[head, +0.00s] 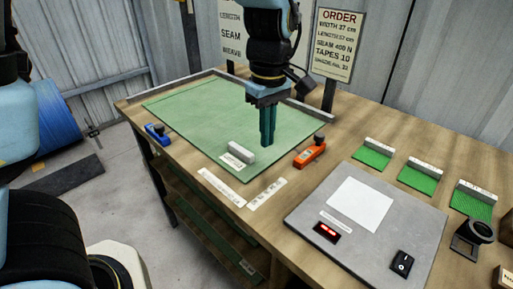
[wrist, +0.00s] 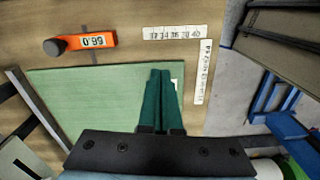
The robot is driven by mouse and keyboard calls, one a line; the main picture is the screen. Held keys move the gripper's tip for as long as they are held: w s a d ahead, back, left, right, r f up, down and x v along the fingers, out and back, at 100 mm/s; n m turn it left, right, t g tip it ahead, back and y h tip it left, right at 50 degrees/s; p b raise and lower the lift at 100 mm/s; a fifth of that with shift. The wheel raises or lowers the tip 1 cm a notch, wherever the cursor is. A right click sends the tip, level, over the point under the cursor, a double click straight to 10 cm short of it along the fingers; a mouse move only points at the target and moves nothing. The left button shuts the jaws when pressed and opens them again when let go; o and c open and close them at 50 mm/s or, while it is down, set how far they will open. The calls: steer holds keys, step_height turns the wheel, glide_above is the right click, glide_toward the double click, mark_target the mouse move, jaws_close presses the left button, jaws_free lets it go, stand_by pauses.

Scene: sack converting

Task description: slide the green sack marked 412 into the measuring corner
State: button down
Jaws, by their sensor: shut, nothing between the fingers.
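The green sack (head: 190,112) lies flat on the wooden table as a wide sheet; it also shows in the wrist view (wrist: 90,105). A white block with a printed label (head: 238,155) sits near its front edge; the number cannot be read. Grey rails along the table's back left (head: 165,92) and back right (head: 312,110) look like the measuring corner; one rail shows in the wrist view (wrist: 38,108). My gripper (head: 267,143) points down over the sack's right part, fingers together and empty. In the wrist view the fingers (wrist: 160,75) partly hide a white patch. Contact cannot be told.
Two printed scale strips (head: 222,187) (head: 267,193) meet near the sack's front corner. An orange gauge (head: 310,152) stands right of it, a blue tool (head: 157,132) left. A grey panel (head: 305,205), several green swatches (head: 372,155) and a black loupe (head: 472,236) are further right.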

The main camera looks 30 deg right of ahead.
mark_target(243, 149)
step_height(243, 149, down, 10)
steer(key=shift+a+r+p, duration=0.1)
steer(key=shift+r+p, duration=0.05)
steer(key=shift+p, duration=0.2)
steer(key=w, duration=0.2)
steer(key=shift+w+a+r+p, duration=0.15)
steer(key=shift+w+r+p, duration=0.15)
steer(key=shift+w+p, duration=0.1)
steer(key=shift+w+f, duration=0.1)
steer(key=shift+w, duration=0.5)
steer(key=w, duration=0.3)
steer(key=w+p, duration=0.1)
steer(key=w, duration=0.1)
steer(key=shift+w+a, duration=0.15)
steer(key=shift+a, duration=0.15)
